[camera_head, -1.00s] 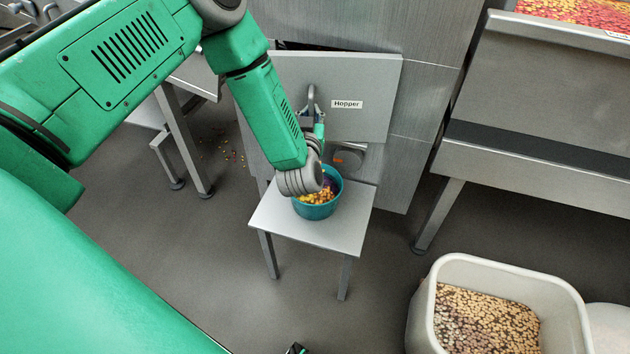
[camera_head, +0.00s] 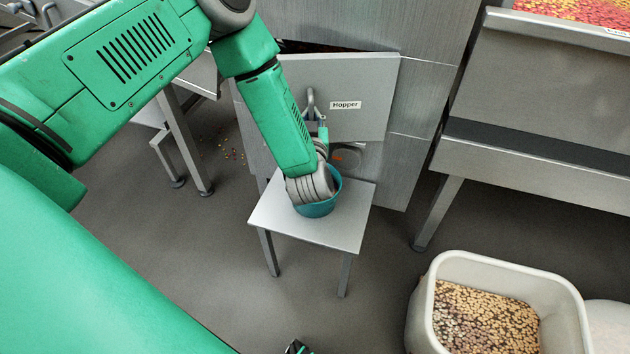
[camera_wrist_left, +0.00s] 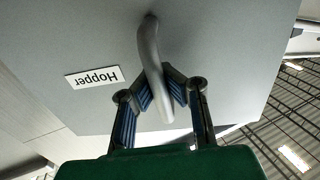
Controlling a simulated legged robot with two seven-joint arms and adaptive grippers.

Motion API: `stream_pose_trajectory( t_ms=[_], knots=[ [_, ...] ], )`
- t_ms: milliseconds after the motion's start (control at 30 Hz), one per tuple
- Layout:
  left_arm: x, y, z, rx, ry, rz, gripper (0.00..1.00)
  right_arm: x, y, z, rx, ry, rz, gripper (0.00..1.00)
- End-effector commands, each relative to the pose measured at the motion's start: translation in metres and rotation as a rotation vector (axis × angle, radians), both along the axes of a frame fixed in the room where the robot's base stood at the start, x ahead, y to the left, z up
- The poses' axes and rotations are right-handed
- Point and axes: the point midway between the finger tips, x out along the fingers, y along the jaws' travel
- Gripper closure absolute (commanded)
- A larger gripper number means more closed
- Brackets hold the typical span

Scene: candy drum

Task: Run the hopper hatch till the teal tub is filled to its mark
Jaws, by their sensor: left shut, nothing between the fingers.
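The grey hatch (camera_head: 365,80) labelled Hopper is tilted, with a dark gap along its top edge. Its curved handle (camera_head: 310,100) also shows in the left wrist view (camera_wrist_left: 150,55). My left gripper (camera_head: 321,134) is at the lower end of this handle; in the left wrist view its fingers (camera_wrist_left: 165,88) are shut close against the handle, with nothing gripped. The teal tub (camera_head: 320,209) stands upright on a small table below the hatch. My left wrist hides its contents and any mark. A small dark part at the bottom edge may be my right gripper (camera_head: 297,347).
The small table (camera_head: 290,228) has bare room left of the tub. A white bin (camera_head: 425,310) of tan pieces stands at the lower right. A grey bench (camera_head: 535,170) is at the right. Several candies lie on the floor at the left. The middle floor is clear.

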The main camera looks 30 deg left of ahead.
Motion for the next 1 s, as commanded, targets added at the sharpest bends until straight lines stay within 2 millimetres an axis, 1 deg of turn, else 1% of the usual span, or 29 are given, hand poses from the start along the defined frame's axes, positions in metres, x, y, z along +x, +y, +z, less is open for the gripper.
stream_pose_trajectory(
  t_ms=[33,233,333,700,1000],
  knots=[
    [-0.002,0.005,0.000,0.006,0.001,0.012,1.00,0.000,0.000,0.000,0.000,0.000,0.000,0.60],
    [-0.002,0.006,0.000,0.007,0.002,0.012,1.00,0.000,0.000,0.000,0.000,0.000,0.000,0.60],
    [0.002,0.010,0.000,0.009,-0.001,-0.008,1.00,0.000,0.000,0.000,0.000,0.000,0.000,0.60],
    [0.041,0.031,0.000,0.007,0.000,-0.231,1.00,0.000,0.000,-0.004,0.000,0.000,0.000,0.60],
    [0.073,0.048,-0.002,0.004,-0.003,-0.411,1.00,0.000,0.000,-0.018,0.000,0.000,0.000,0.60]
  ],
)
